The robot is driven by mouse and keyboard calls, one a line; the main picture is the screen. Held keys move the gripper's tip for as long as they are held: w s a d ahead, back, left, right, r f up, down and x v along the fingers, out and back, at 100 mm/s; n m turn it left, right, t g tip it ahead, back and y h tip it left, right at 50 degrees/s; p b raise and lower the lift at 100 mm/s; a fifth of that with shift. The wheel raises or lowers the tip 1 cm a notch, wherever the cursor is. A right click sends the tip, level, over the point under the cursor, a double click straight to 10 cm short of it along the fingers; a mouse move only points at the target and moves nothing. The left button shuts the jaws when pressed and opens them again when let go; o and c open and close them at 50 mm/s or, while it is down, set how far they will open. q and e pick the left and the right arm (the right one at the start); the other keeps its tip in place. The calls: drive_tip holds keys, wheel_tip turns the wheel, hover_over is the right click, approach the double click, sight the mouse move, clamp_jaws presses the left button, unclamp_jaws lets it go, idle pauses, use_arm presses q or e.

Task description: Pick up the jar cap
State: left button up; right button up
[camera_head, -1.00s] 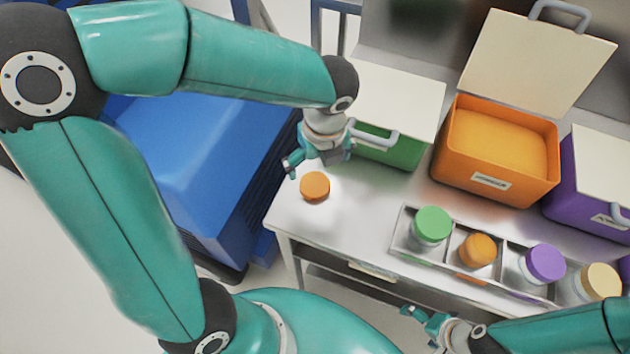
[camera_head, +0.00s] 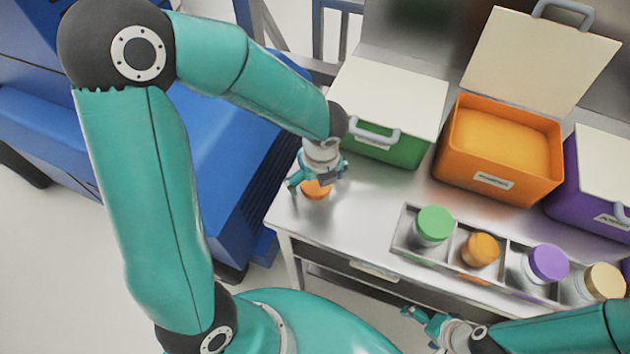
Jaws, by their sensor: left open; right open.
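An orange jar cap (camera_head: 315,190) lies on the left part of the white table, near its left edge. My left gripper (camera_head: 318,185) is open and sits right over the cap, with its fingers on either side. The gripper hides the cap's upper part. I cannot tell whether the fingers touch it. My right gripper (camera_head: 423,322) is open and empty at the bottom, in front of the table's front edge.
Behind stand a closed green bin (camera_head: 400,152), an open orange bin (camera_head: 490,183) and a purple bin (camera_head: 575,200). Clear table lies between cap and tray.

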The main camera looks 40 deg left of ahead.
use_arm(q)
drive_tip(key=shift+c, duration=0.3)
drive_tip(key=c, duration=0.9)
drive_tip(key=shift+o, duration=0.2)
drive_tip(key=shift+r, duration=0.15)
